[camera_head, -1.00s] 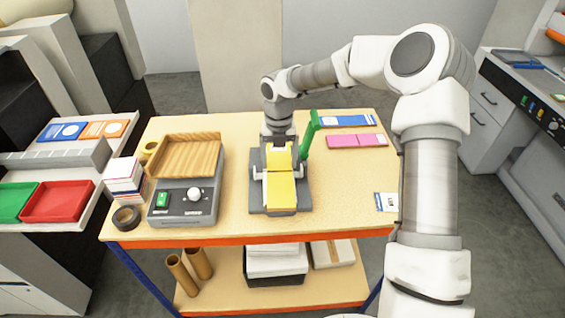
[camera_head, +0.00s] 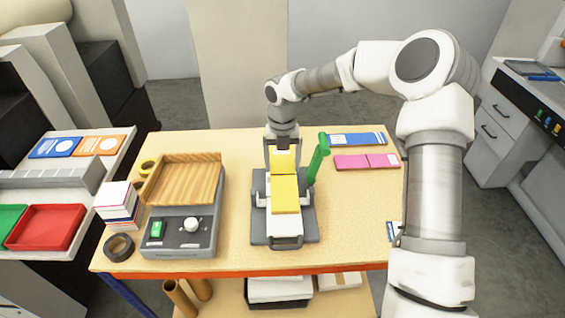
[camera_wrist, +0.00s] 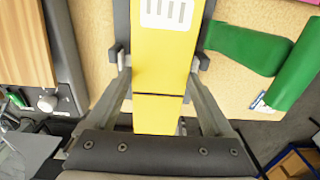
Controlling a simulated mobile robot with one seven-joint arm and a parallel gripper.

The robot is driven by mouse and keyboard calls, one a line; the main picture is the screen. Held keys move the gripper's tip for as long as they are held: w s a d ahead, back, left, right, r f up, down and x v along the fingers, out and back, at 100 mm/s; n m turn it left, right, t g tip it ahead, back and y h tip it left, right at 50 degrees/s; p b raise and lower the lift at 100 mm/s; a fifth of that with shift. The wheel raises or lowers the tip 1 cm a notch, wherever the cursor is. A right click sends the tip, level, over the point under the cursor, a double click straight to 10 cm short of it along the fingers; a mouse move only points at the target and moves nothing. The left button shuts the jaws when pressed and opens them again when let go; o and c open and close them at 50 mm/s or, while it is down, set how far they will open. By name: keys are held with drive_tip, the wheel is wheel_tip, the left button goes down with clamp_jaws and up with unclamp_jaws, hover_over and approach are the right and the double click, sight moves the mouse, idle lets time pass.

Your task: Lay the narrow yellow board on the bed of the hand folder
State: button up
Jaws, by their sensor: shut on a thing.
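The narrow yellow board (camera_head: 285,194) has a crease across it, with its far part (camera_head: 283,160) at my gripper (camera_head: 283,147). My gripper is shut on it at its sides. In the wrist view the board (camera_wrist: 160,60) runs lengthwise between my two fingers (camera_wrist: 158,75), with a white label at the top. The board is over the grey hand folder (camera_head: 258,237), in line with its bed. I cannot tell whether the board touches the bed. The folder's green lever (camera_head: 318,160) stands upright at the right.
A grey machine with a wooden tray (camera_head: 183,181) stands left of the folder. A blue board (camera_head: 357,139) and a pink board (camera_head: 366,161) lie at the back right. A tape roll (camera_head: 118,247) and white box stack (camera_head: 117,203) are at the left. The table right of the folder is mostly clear.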

wheel_tip(320, 180, down, 5)
drive_tip(key=b, duration=0.4)
drive_tip(key=shift+f, duration=0.15)
drive_tip(key=shift+f+b, duration=0.8)
drive_tip(key=shift+f, duration=0.85)
drive_tip(key=shift+f, duration=0.45)
drive_tip(key=o, duration=1.1)
wheel_tip(320, 180, up, 18)
drive_tip(key=shift+f, duration=0.25)
